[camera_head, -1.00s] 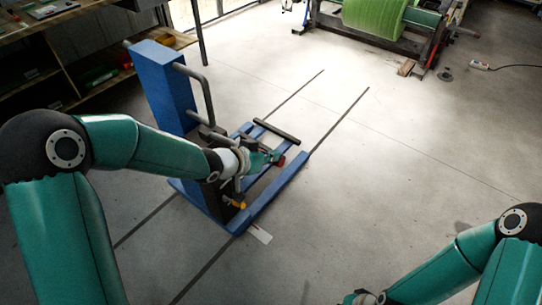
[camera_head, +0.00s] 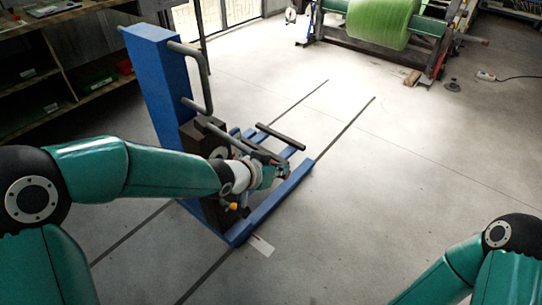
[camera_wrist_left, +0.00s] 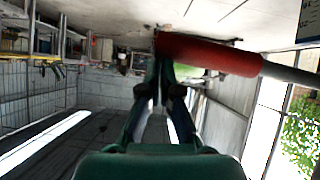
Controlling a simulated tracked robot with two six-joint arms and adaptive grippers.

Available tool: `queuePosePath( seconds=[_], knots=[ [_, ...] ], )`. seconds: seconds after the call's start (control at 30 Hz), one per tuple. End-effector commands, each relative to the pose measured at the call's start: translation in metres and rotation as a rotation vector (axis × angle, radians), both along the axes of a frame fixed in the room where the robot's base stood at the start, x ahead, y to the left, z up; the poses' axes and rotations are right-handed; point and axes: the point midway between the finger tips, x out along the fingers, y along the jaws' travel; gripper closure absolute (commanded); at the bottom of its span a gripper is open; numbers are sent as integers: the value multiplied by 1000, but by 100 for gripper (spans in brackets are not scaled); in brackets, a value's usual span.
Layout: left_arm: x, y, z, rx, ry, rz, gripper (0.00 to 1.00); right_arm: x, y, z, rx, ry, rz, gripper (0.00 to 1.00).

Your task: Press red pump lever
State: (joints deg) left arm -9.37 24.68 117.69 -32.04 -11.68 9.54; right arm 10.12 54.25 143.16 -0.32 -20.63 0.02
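The blue lift frame (camera_head: 158,85) stands on the floor left of centre, with two low blue legs reaching away. My left gripper (camera_head: 280,172) is low beside its mast, above the legs. In the left wrist view the red pump lever (camera_wrist_left: 215,55) has a red grip on a grey rod, lying across the picture. My left gripper's fingers (camera_wrist_left: 163,65) are close together at the grip's left end, with nothing seen between them. I cannot tell whether they touch the lever. In the head view the lever is mostly hidden by my gripper. My right gripper is out of view.
A green roll (camera_head: 382,20) sits on a stand at the back. A wooden shelf (camera_head: 60,65) is at the left. A cable (camera_head: 510,72) lies on the floor at the far right. The floor to the right of the lift is clear.

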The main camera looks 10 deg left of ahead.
Motion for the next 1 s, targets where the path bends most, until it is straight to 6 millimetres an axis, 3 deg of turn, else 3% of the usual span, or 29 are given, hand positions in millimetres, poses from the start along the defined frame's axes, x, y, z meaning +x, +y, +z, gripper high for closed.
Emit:
queuePosePath(
  seconds=[0.03,0.1,0.5,0.7,1.0],
  knots=[
    [-1,-2,-18,1,2,-2,100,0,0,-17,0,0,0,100],
    [-1,-2,-30,1,3,-3,100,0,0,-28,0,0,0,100],
    [5,7,-112,0,6,-5,100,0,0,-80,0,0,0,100],
    [9,14,-134,0,5,-5,100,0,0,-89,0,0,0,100],
    [10,19,-148,2,14,-5,100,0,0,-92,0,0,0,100]
  ],
)
